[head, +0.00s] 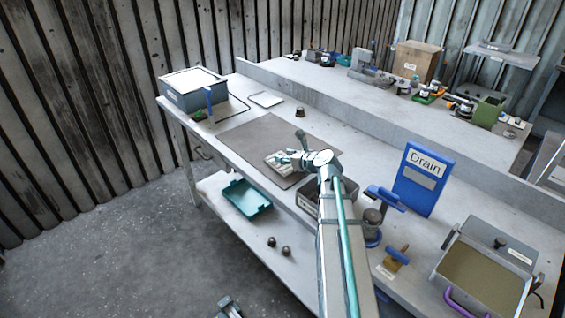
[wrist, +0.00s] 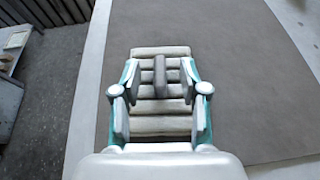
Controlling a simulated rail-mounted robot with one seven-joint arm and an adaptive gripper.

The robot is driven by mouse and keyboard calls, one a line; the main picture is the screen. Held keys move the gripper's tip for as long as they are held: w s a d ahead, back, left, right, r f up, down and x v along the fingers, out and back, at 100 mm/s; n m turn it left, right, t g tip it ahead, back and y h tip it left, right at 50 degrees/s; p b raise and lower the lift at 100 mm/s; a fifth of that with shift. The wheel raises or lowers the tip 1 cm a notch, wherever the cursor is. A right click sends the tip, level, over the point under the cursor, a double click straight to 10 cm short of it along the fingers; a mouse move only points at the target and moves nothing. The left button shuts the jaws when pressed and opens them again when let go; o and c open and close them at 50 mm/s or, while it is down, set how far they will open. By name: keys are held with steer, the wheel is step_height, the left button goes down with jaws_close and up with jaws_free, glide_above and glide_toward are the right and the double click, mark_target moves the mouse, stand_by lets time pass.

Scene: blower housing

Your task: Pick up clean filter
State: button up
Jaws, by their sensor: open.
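A pale, ribbed, block-like piece, which looks like the clean filter (wrist: 160,52), lies on the grey mat; it has a narrow upright tab in its middle. In the head view the filter (head: 274,162) sits near the mat's front right part, partly covered by my gripper (head: 289,157). In the wrist view my gripper (wrist: 159,78) is open directly over the filter, with one finger on each side of the tab. Gaps show between the fingers and the tab. The filter's near end is hidden by my gripper.
The mat (head: 240,139) is otherwise bare. An open grey bin (head: 309,203) stands just right of it, below my arm. A blue Drain sign (head: 424,180) and a tan-filled tray (head: 481,277) stand farther right. A grey box (head: 190,98) stands at the left end.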

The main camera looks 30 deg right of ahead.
jaws_close()
steer(key=shift+r, duration=0.1)
stand_by(0.4)
